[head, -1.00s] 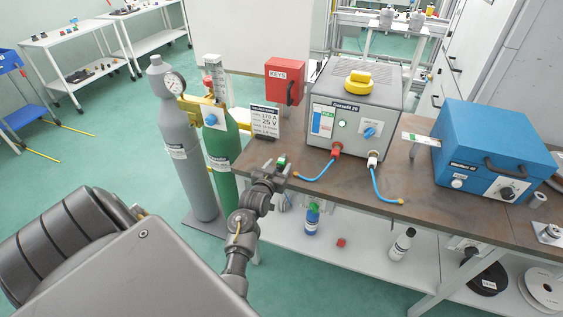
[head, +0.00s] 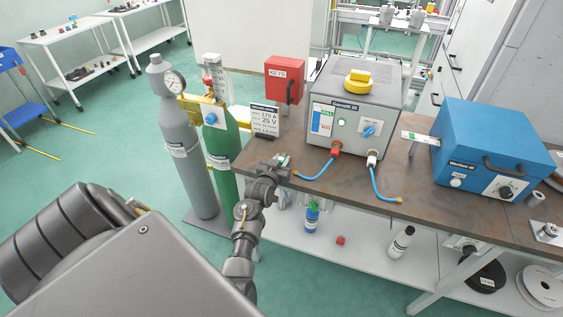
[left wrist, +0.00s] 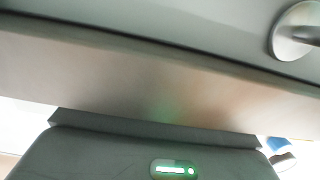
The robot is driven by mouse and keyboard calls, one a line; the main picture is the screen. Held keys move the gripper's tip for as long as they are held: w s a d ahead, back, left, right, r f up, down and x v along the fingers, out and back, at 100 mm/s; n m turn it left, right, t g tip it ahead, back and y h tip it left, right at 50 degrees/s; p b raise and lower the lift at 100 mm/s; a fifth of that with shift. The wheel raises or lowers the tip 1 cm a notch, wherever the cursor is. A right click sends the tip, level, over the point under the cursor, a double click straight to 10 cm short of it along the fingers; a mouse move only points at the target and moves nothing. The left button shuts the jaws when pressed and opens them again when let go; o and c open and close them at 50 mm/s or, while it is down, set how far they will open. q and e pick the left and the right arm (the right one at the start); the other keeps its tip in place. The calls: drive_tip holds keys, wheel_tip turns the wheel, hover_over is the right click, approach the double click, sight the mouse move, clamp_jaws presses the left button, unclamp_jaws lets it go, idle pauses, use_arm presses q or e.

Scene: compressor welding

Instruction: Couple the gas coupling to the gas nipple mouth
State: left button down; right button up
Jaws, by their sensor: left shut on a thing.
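My left gripper (head: 284,166) is over the left front edge of the brown bench and is shut. What it holds is small and mostly hidden; I take it to be the gas coupling. The brass end (head: 296,174) of a blue hose shows right beside the jaws; I cannot tell whether it is in them. That hose (head: 318,171) runs to a red fitting (head: 336,149) on the grey machine (head: 355,108). The gas nipple mouth cannot be made out. The left wrist view shows my gripper body with a green light (left wrist: 174,169), but no fingertips. My right gripper is not in view.
A second blue hose (head: 379,188) ends in brass at the bench's front edge. A grey cylinder (head: 183,140) with a gauge and a green cylinder (head: 220,150) stand left of the bench. A sign (head: 264,121), a red key box (head: 284,80) and a blue machine (head: 493,150) stand on it.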

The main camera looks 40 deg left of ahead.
sight(282, 158)
use_arm(q)
wheel_tip(282, 158, up, 10)
drive_tip(key=shift+r+b, duration=0.1)
drive_tip(key=shift+b, duration=0.45)
